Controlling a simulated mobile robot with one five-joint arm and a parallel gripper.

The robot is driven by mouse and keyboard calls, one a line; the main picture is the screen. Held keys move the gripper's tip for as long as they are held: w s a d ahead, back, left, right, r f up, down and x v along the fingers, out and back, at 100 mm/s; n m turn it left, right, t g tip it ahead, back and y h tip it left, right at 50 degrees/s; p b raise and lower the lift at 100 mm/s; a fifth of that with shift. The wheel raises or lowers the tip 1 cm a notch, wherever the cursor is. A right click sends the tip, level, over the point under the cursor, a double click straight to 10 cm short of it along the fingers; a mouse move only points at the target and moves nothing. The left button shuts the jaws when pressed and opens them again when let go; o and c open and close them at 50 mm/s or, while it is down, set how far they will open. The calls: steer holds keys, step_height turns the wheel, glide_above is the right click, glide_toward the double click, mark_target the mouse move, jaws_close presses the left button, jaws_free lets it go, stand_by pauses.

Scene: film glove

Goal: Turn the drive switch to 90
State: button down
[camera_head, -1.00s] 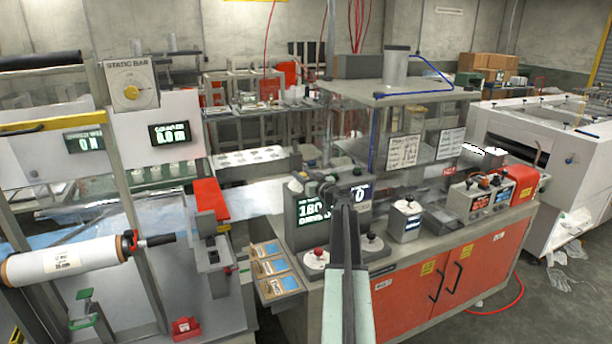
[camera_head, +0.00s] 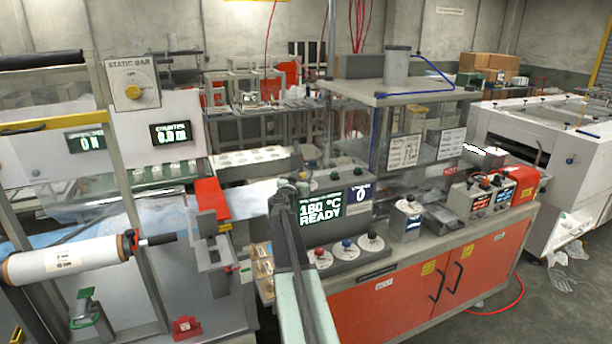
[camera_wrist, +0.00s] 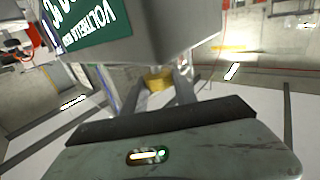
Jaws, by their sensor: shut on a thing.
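My arm reaches up from the bottom middle in the head view, and my gripper (camera_head: 288,190) is at the left end of the display box (camera_head: 350,222). In the wrist view my gripper (camera_wrist: 160,88) is shut on a small yellow part (camera_wrist: 158,77), just under a grey housing (camera_wrist: 150,35) with a green label. The yellow part is mostly hidden by the fingers and housing. I cannot tell whether it is the drive switch or read its setting. The display box reads "180 °C READY", with "0" on a smaller screen beside it.
Several round controls with red (camera_head: 320,251), blue (camera_head: 346,244) and dark tops line the bench front. A static bar dial (camera_head: 133,86) is at upper left. A film roll (camera_head: 65,260) is at left. The red cabinet (camera_head: 400,300) stands below; open floor lies right.

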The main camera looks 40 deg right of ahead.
steer(key=shift+d+m+g+h, duration=0.15)
steer(key=shift+m+g+h, duration=0.6)
steer(key=shift+g, duration=0.65)
steer(key=shift+s+m, duration=0.15)
steer(key=shift+m, duration=0.2)
steer(key=c, duration=1)
jaws_free()
steer(key=shift+d, duration=0.1)
steer(key=shift+c, duration=0.2)
steer(key=shift+o, duration=0.2)
steer(key=shift+d, duration=0.1)
steer(key=shift+a, duration=0.2)
steer(key=v, duration=0.8)
steer(key=shift+r, duration=0.15)
steer(key=shift+d, duration=0.1)
